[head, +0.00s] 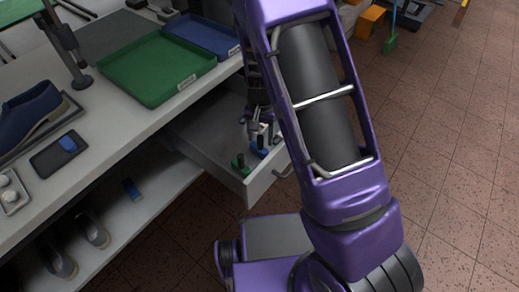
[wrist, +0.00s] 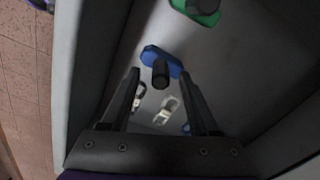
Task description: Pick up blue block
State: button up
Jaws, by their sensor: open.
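A blue block (wrist: 151,54) with a dark round knob lies in the open drawer. In the head view this blue block (head: 258,151) is partly hidden beneath my gripper (head: 258,128). In the wrist view my gripper (wrist: 160,75) is open and empty, with its fingertips on either side of the blue block's knob. I cannot tell the height of the tips above it.
A green piece (wrist: 207,16) with a dark knob lies near the blue block. Small pale metal parts (wrist: 166,110) lie between my fingers' bases. The drawer walls (head: 268,180) stand close around. Green (head: 155,66) and blue (head: 203,36) trays sit on the bench above.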

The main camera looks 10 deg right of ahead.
jog(key=shift+f, duration=0.2)
grip_shut()
dwell(1.3)
